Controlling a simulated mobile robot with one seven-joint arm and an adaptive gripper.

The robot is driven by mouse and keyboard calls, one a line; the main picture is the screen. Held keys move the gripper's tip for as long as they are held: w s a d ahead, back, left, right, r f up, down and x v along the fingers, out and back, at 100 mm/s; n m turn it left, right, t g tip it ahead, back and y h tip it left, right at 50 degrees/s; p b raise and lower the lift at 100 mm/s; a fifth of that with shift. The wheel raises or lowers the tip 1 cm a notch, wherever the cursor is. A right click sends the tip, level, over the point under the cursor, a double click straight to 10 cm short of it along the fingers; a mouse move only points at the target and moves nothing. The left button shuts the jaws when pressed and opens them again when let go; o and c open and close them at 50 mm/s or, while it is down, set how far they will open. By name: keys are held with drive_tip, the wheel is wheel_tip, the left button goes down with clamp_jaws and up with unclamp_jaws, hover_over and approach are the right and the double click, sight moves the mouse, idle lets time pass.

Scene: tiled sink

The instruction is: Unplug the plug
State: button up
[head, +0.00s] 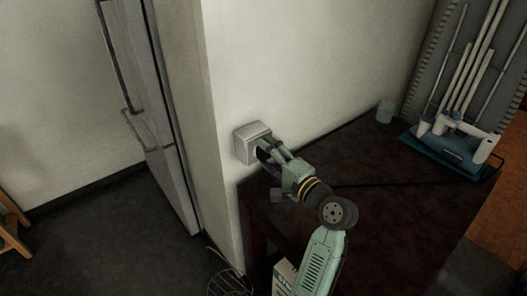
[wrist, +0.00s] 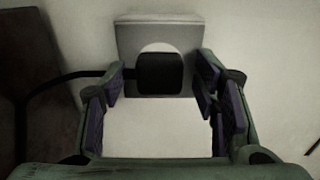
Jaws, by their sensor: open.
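The plug (wrist: 160,73) is a dark, rounded block set against the grey wall socket (wrist: 129,34). A black cord leads off from it to the left in the wrist view. In the head view the socket (head: 250,131) is a pale box on the wall near its corner, and the plug is mostly hidden by my gripper (head: 268,152). In the wrist view my open gripper (wrist: 162,88) has one finger on each side of the plug.
A dark tabletop (head: 390,185) lies below and right of the socket. A blue rack (head: 450,152) with white items stands at its far right. A small cup (head: 385,111) stands by the wall. A grey fridge-like cabinet (head: 150,110) is at the left.

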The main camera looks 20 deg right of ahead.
clamp_jaws()
idle(0.6)
drive_tip(key=shift+s, duration=0.15)
drive_tip(key=shift+p+v, duration=0.5)
drive_tip(key=shift+v, duration=2.35)
